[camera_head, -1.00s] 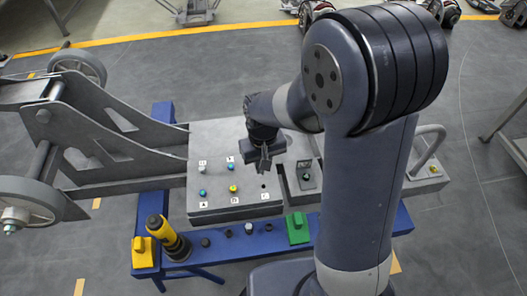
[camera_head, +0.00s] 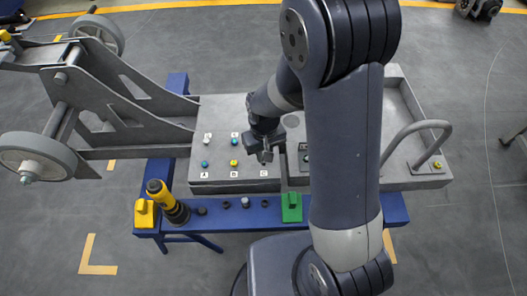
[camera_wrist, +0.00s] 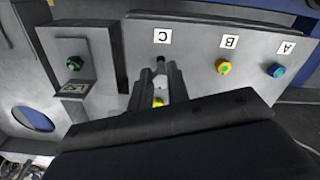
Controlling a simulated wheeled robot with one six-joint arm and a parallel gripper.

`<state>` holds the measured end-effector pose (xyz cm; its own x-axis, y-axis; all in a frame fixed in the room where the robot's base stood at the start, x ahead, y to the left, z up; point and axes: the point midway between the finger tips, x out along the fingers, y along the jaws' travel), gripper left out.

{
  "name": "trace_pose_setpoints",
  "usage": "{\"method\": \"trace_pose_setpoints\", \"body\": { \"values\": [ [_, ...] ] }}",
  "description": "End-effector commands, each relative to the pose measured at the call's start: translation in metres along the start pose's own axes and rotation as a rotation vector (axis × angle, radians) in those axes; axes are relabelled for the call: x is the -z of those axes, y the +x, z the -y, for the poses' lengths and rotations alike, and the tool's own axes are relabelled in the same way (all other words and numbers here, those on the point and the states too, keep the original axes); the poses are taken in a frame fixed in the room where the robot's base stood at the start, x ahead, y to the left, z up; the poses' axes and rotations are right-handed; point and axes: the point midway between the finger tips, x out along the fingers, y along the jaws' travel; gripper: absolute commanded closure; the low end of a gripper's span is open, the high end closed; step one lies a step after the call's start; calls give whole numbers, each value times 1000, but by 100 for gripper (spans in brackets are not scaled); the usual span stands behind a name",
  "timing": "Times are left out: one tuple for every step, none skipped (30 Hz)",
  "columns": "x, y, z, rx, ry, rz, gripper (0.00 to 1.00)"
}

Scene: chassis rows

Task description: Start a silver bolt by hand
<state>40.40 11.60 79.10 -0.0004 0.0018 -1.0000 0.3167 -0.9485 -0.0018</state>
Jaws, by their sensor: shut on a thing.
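My gripper (camera_head: 264,156) is low over the right front part of the grey plate (camera_head: 240,110), just behind label C (camera_head: 264,173). In the wrist view my gripper (camera_wrist: 162,72) points at the spot beside label C (camera_wrist: 162,36). Its fingers are close together on a small greyish piece, the silver bolt (camera_wrist: 160,60), mostly hidden between the fingertips. I cannot tell whether it touches the hole at C, which is covered. A yellow bolt (camera_head: 234,163) sits at B and a blue bolt (camera_head: 205,164) at A.
A silver-topped bolt (camera_head: 207,138) and a blue bolt (camera_head: 235,142) sit farther back. The blue bench edge (camera_head: 218,220) carries a yellow-black tool (camera_head: 165,200), a yellow block (camera_head: 145,213), a green block (camera_head: 291,208) and small dark parts. A handle (camera_head: 420,128) rises at right.

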Motion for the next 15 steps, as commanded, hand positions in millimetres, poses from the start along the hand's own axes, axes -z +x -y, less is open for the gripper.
{"method": "trace_pose_setpoints", "body": {
  "values": [
    [0,-1,0,0,-53,1,100],
    [0,-1,-1,0,-87,1,100],
    [0,-1,-1,0,-131,1,100],
    [0,-1,-1,0,-164,1,100],
    [0,-1,-1,0,-198,1,100],
    [0,-1,-1,0,-244,2,100],
    [0,-1,-2,0,-277,2,100],
    [0,0,-2,0,-311,2,100],
    [0,1,-2,0,-355,1,100],
    [0,1,-2,0,-389,1,100],
    [0,1,-2,0,-423,1,100],
    [0,1,-2,0,-468,1,100],
    [1,1,-3,0,-502,1,100],
    [1,1,-3,0,-535,1,100],
    [1,1,-3,0,-581,0,100]
  ]
}}
